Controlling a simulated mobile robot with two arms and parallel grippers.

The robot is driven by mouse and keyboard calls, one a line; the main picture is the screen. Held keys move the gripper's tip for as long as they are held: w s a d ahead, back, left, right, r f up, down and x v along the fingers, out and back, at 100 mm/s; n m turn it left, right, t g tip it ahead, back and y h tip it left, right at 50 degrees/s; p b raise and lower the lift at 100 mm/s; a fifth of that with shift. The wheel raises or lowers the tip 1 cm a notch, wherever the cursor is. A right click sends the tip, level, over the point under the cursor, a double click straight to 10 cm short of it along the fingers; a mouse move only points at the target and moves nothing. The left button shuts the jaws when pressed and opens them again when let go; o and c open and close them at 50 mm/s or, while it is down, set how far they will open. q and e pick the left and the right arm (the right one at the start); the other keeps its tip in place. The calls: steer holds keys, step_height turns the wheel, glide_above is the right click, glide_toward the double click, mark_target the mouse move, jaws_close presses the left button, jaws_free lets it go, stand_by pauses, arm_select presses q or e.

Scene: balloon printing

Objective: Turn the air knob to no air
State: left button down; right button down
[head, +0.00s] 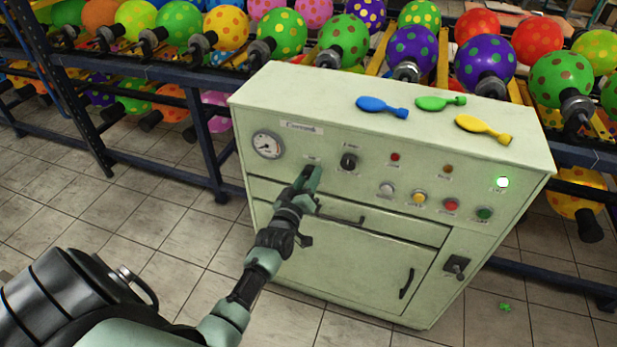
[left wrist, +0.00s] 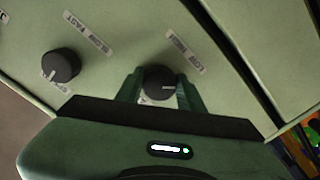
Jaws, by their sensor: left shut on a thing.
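The pale green control cabinet (head: 335,135) stands in front of me. A label (left wrist: 186,53) beside this knob reads LOW and HIGH. The gripper hides this knob in the head view. A second black knob (left wrist: 60,66), labelled SLOW and FAST, is free; the head view also shows it (head: 348,161). My right gripper is not in view.
Blue (head: 382,107), green (head: 440,102) and yellow (head: 483,129) deflated balloons lie on the cabinet top. Racks of dotted balloons (head: 411,48) stand behind. Tiled floor (head: 170,225) is clear at left.

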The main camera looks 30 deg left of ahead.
arm_select(q)
steer(key=shift+f, duration=0.1)
stand_by(0.4)
steer(key=c, duration=0.9)
jaws_free()
steer(key=v, duration=0.8)
steer(key=shift+b, duration=0.3)
steer(key=shift+w, duration=0.1)
